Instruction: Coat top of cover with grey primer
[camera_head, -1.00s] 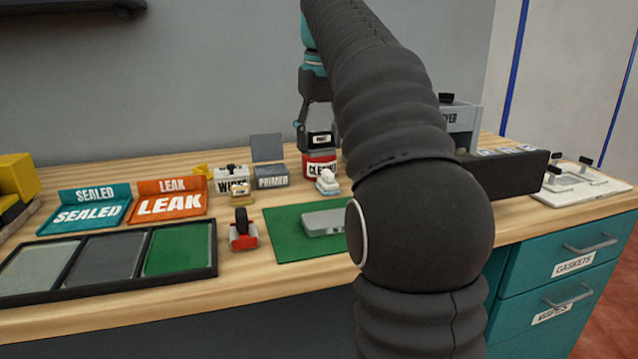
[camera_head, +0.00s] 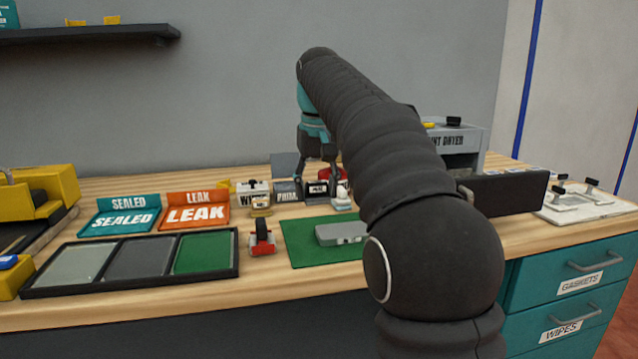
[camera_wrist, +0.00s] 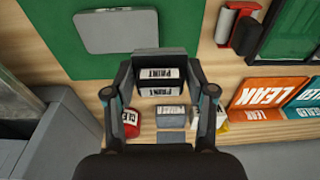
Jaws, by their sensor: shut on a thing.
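The cover is a flat light-grey piece (camera_head: 341,234) on the green mat (camera_head: 300,249), and it also shows at the top of the wrist view (camera_wrist: 117,31). My gripper (camera_head: 318,180) is shut on a dark block with white labels (camera_wrist: 160,73), whose print I cannot read surely. It holds the block behind the mat, apart from the cover. The grey primer box (camera_head: 288,191) stands left of my gripper in the head view; in the wrist view it shows below the held block (camera_wrist: 169,119). Whether the held block touches the table is unclear.
A red cleaner jar (camera_wrist: 131,121) stands close to my gripper. A wipes box (camera_head: 251,190), a red-and-black tool (camera_head: 262,240), SEALED (camera_head: 122,221) and LEAK (camera_head: 197,217) trays and a three-pad tray (camera_head: 140,262) are to the left. A grey dryer (camera_head: 455,145) stands right.

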